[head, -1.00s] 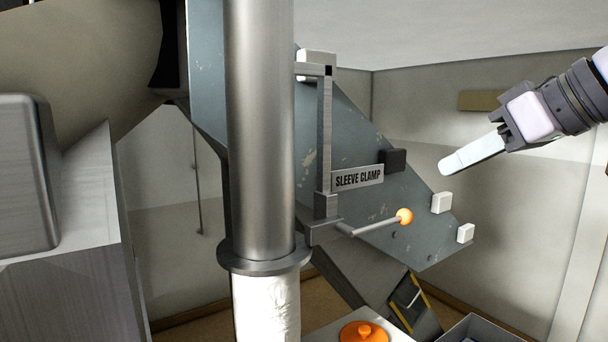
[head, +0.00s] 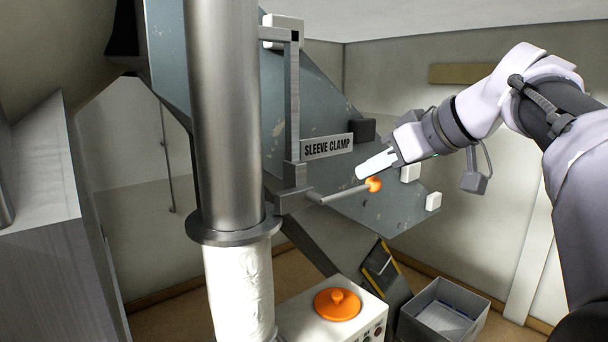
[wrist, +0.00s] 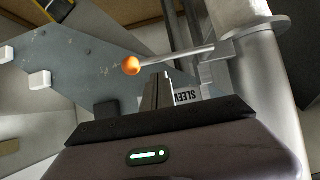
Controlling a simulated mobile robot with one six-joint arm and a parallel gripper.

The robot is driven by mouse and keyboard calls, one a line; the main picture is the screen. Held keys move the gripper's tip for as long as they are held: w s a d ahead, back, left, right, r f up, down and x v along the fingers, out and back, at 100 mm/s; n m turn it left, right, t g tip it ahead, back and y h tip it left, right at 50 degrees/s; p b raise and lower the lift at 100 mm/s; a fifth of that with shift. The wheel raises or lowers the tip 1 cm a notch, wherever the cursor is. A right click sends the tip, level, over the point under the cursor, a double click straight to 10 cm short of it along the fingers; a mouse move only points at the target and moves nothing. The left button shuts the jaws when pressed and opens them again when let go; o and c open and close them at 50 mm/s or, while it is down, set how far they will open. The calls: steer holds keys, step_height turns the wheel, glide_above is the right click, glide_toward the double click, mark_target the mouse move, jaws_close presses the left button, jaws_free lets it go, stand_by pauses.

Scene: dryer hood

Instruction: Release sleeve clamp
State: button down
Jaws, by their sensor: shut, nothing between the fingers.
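The sleeve clamp lever is a thin grey rod (head: 338,194) ending in an orange ball knob (head: 374,184). It sticks out to the right from the bracket below the "SLEEVE CLAMP" label (head: 327,147). My gripper (head: 360,171) is shut and empty, its pale fingertips just above and left of the knob in the head view. In the wrist view, the knob (wrist: 132,66) and rod (wrist: 175,57) lie just beyond the dark fingers (wrist: 157,78). I cannot tell whether the fingers touch the rod.
A vertical steel pipe (head: 227,110) with a flange and white sleeve (head: 240,290) stands left of the lever. A white box with an orange cap (head: 337,303) and a grey bin (head: 440,312) stand below. White blocks (head: 433,201) and a dark block (head: 362,130) sit on the plate.

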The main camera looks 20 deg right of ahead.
steer(key=shift+f, duration=0.8)
steer(key=shift+w, duration=0.1)
steer(key=shift+f, duration=0.1)
steer(key=shift+d+f, duration=0.1)
steer(key=shift+f, duration=0.1)
